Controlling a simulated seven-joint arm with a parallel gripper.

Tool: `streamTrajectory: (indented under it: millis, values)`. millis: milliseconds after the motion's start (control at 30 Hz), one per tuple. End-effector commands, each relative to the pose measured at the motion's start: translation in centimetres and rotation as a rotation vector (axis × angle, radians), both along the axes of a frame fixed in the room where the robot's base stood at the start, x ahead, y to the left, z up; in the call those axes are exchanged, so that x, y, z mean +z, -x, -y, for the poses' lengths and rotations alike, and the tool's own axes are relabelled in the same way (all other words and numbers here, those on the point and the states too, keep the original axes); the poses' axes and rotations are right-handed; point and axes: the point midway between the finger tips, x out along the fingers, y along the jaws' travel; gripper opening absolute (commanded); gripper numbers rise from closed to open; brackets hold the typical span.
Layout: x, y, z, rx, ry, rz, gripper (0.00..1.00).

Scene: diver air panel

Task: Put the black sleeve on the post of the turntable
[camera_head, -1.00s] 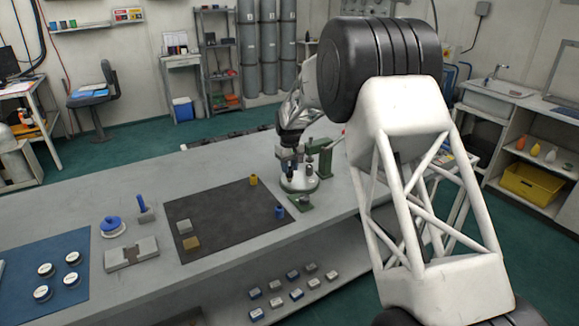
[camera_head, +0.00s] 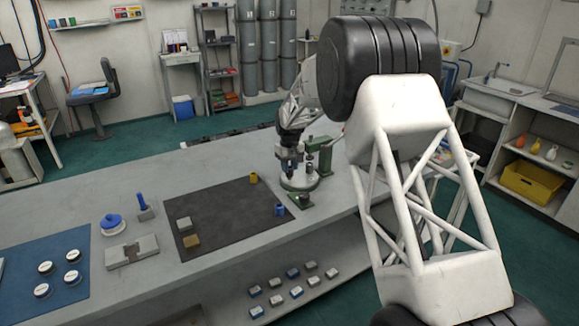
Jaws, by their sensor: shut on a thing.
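My gripper (camera_head: 290,170) points down over the left part of the disc. It is shut on a small dark piece, which looks like the black sleeve; the fingers hide most of it. The post is hard to make out behind and beside the fingers, so I cannot tell whether the sleeve is around it or touches it.
A green bracket (camera_head: 325,155) stands close behind and right of the turntable. A blue knob (camera_head: 112,222) and a grey slotted block (camera_head: 131,251) lie farther left.

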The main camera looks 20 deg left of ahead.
Motion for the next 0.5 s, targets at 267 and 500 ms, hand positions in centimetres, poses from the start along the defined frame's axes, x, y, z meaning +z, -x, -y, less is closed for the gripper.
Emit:
streamTrajectory:
  millis: [267, 500]
  values:
    - [0.01, 0.00, 0.00, 0.000, 0.000, 0.000, 0.47]
    - [0.02, 0.00, 0.00, 0.000, 0.000, 0.000, 0.60]
